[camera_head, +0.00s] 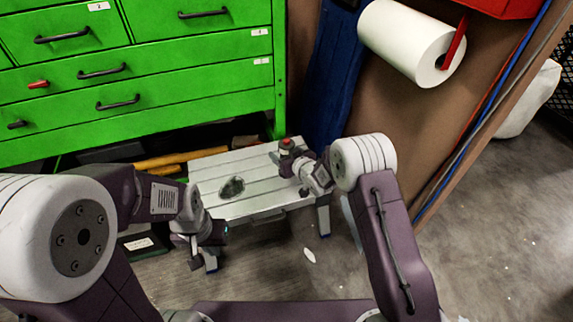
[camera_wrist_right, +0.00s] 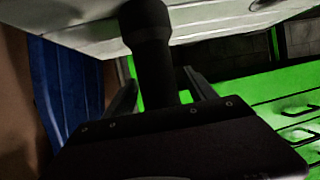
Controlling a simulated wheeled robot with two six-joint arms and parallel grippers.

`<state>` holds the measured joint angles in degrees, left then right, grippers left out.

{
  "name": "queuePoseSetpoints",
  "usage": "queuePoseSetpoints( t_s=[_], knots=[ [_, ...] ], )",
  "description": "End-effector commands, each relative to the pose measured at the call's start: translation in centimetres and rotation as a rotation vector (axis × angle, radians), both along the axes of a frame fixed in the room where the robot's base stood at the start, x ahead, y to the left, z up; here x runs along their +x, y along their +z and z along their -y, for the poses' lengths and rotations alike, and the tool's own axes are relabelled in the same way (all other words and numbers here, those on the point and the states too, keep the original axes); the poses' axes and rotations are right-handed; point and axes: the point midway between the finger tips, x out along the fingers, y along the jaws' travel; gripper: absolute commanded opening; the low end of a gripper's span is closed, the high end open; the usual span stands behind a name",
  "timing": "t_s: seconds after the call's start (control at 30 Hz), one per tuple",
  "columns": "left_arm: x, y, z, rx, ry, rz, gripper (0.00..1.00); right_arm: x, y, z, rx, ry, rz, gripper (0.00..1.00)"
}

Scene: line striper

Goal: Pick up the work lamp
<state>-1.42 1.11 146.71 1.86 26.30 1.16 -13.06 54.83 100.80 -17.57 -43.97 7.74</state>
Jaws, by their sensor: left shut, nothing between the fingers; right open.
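A small dark upright object with a red top, which looks like the work lamp (camera_head: 286,147), stands at the far right part of the pale slatted bench (camera_head: 262,206). In the right wrist view it shows as a black cylinder (camera_wrist_right: 150,45) against the pale slatted surface. My right gripper (camera_head: 300,170) is close beside it. Its two fingers (camera_wrist_right: 160,90) are apart, with the cylinder between them in the picture; I cannot tell whether they touch it. My left gripper (camera_head: 200,262) is shut and empty, low in front of the bench's left end.
A greenish round item (camera_head: 231,187) lies on the bench. A green drawer cabinet (camera_head: 150,75) stands behind, with yellow bars (camera_head: 165,160) under it. A blue panel (camera_head: 333,80) and a white roll (camera_head: 405,40) are at the back right. Open floor (camera_head: 490,240) lies at the right.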

Motion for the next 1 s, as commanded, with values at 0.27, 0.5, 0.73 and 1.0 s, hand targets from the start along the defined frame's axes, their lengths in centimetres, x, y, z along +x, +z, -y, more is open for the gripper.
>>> queuePoseSetpoints(
  t_s=[0.27, 0.5, 0.73, 1.0],
  knots=[
    [0.0, -0.5, 0.0, 0.000, 0.000, 0.001, 0.00, 0.9, -0.3, -0.5, -0.001, 0.000, 0.000, 0.65],
    [0.0, -0.5, 0.0, 0.000, 0.000, 0.001, 0.00, 0.9, -0.3, -0.5, 0.000, 0.000, 0.000, 0.09],
    [0.0, -0.5, 0.0, 0.000, 0.000, 0.001, 0.00, 1.0, -0.2, -0.5, 0.000, 0.000, 0.003, 0.00],
    [0.0, 0.7, 0.0, 0.000, 0.000, 0.001, 0.00, 1.0, 1.4, -0.5, 0.001, 0.000, 0.004, 0.00]
  ],
)
